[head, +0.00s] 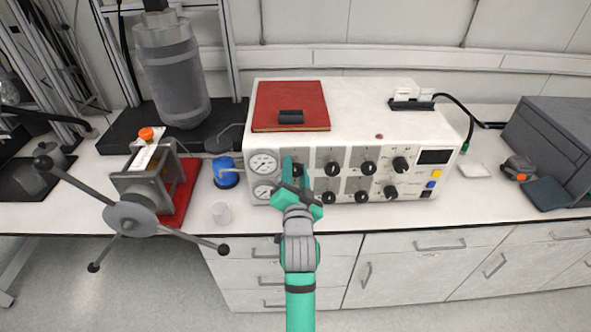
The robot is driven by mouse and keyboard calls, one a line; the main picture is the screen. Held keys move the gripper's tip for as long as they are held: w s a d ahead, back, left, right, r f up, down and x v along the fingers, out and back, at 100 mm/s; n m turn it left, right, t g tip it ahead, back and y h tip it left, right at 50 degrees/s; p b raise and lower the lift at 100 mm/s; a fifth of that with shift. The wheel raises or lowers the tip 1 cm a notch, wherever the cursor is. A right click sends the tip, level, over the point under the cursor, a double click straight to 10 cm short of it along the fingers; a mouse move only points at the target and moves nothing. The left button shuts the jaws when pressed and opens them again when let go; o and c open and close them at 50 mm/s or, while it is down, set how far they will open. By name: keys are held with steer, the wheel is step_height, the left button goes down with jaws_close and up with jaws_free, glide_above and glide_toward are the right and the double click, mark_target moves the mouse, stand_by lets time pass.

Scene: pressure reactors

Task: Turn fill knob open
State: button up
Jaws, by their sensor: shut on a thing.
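The white control box (350,104) stands on the bench with two rows of black knobs on its front. My gripper (297,171) reaches up to the front panel from below. Its fingers are shut on the black knob at the left end of the top row (298,169), one finger on each side. The gripper partly hides this knob, and its pointer angle cannot be read. The lettering is too small to tell which knob is the fill knob. Other knobs show to the right, such as the second top knob (332,169) and a bottom knob (329,197).
Two round gauges (263,163) sit just left of my gripper. A red book (278,104) lies on the box. Drawers (400,270) are below the bench.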

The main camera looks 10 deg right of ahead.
steer(key=n, duration=0.8)
steer(key=shift+n, duration=0.3)
steer(key=n, duration=0.4)
steer(key=shift+n, duration=2.1)
steer(key=o, duration=1.1)
steer(key=shift+c, duration=0.2)
steer(key=shift+s, duration=0.15)
steer(key=s, duration=1)
steer(key=shift+s+a, duration=0.3)
steer(key=shift+a, duration=0.15)
